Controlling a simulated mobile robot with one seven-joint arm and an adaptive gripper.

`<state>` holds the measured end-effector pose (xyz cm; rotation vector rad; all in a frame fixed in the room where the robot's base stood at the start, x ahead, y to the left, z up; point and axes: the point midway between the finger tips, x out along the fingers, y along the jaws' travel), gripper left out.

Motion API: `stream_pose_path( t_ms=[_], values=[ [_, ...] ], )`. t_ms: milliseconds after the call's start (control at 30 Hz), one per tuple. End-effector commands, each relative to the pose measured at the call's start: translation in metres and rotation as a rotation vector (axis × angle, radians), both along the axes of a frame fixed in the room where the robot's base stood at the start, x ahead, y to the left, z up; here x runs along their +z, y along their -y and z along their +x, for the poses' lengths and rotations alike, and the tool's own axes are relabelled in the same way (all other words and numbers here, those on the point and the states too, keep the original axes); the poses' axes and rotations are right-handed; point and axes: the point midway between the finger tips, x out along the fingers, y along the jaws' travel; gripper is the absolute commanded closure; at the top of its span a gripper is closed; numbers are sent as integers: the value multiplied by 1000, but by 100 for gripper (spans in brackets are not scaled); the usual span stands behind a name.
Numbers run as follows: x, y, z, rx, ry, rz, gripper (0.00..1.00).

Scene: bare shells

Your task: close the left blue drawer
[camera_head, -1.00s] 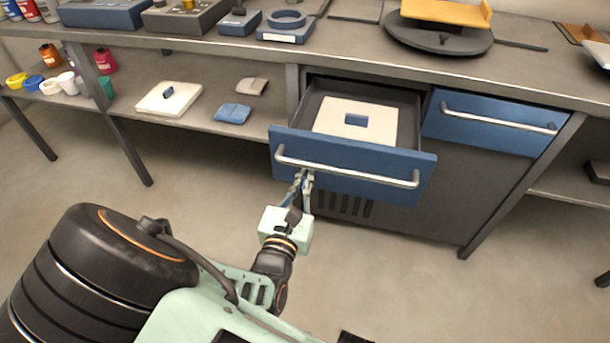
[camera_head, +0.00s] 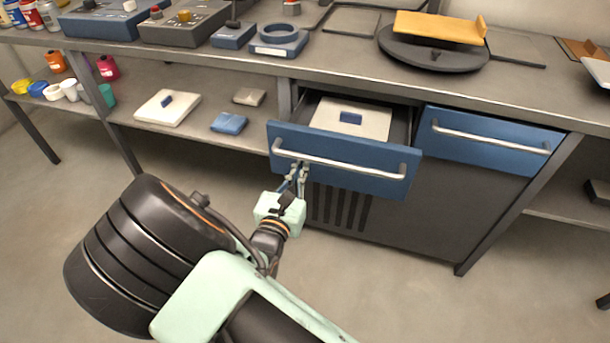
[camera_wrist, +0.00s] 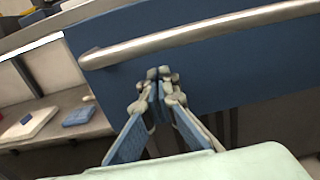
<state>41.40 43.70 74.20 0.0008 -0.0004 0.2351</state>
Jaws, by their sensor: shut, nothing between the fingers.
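The left blue drawer (camera_head: 345,181) is partly open under the bench in the head view. Its silver bar handle (camera_head: 340,163) runs across its front. Inside the drawer lies a cream square item with a blue knob (camera_head: 372,122). My gripper (camera_head: 301,168) is at the left part of the drawer front, just below the handle. In the wrist view the fingertips (camera_wrist: 158,76) are together below the handle (camera_wrist: 195,34), against or very close to the blue front (camera_wrist: 240,68). The gripper is shut and empty.
The right blue drawer (camera_head: 490,142) is shut beside it. A shelf (camera_head: 150,128) to the left holds a cream lidded item and small blue and grey pieces. The bench top (camera_head: 345,66) carries several devices and a turntable. Floor in front is clear.

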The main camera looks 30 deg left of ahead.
Motion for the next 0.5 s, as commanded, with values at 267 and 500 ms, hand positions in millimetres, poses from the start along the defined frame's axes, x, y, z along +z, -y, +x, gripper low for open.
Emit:
stream_pose_path(
  t_ms=[267,500],
  values=[
    [0,-17,66,-5,2,1,100],
    [-1,-33,125,-2,2,1,100]
  ],
)
